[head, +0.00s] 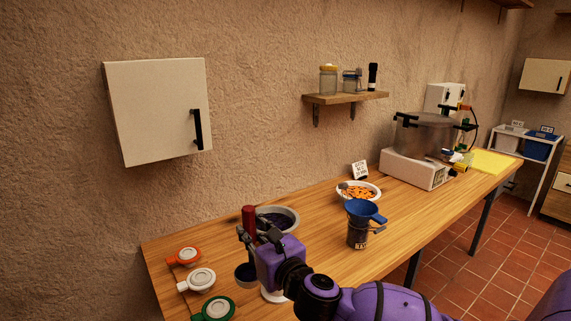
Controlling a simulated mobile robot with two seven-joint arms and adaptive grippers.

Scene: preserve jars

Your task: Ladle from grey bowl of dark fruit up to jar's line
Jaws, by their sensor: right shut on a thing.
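The grey bowl (294,215) with dark contents stands on the wooden table behind my right gripper, which partly hides it. My right gripper (248,237) is shut on the upright red handle of the ladle (249,217), in front and to the left of the bowl. A small dark cup shape (245,273) shows below the gripper; I cannot tell for sure whether it is the ladle's scoop. The jar (357,239) stands to the right with a blue funnel (363,210) in its mouth. Its contents look dark; its line is not clear. My left gripper is not in view.
A white bowl of orange pieces (357,192) stands behind the jar, with a small sign (360,170). Orange (184,256), white (201,279) and green (214,309) ringed lids lie at the left. A white-based machine (413,170) stands farther right. Table right of the jar is clear.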

